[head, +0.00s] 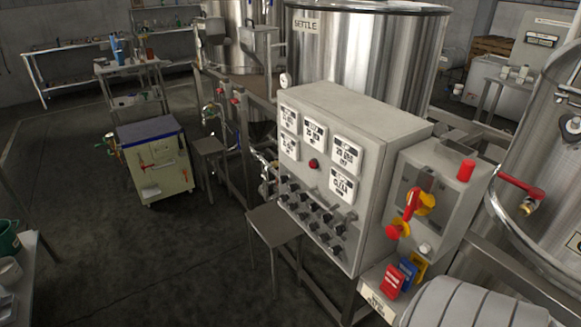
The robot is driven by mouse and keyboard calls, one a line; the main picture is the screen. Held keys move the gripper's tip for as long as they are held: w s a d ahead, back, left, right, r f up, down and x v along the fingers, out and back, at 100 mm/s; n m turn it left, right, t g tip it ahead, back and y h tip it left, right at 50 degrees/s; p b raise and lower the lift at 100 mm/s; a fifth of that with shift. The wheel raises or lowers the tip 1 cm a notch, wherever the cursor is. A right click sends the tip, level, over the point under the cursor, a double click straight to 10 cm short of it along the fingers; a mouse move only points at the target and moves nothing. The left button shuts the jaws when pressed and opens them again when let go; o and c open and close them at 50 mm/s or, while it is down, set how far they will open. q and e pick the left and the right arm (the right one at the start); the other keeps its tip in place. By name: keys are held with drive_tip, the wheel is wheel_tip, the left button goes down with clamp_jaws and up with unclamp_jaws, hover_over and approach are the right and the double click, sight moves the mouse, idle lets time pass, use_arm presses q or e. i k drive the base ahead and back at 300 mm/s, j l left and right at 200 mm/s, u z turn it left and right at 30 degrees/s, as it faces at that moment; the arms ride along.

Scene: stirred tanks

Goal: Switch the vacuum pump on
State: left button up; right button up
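No part is clearly readable as the vacuum pump. A grey switch box (440,195) stands at the right, beside a large control panel (325,215). The control panel has several white meters, a red lamp (314,163) and rows of black knobs (312,218). Neither of my grippers is in view.
A steel tank (365,60) stands behind the panel. A stool (273,226) and a blue-topped cabinet (153,165) stand left; the floor between is clear.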

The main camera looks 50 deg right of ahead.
sight(340, 229)
drive_tip(key=i+z, duration=0.45)
drive_tip(key=i+j+z, duration=0.25)
drive_tip(key=z, duration=0.25)
drive_tip(key=i+j+z, duration=0.45)
drive_tip(key=k+l, duration=0.05)
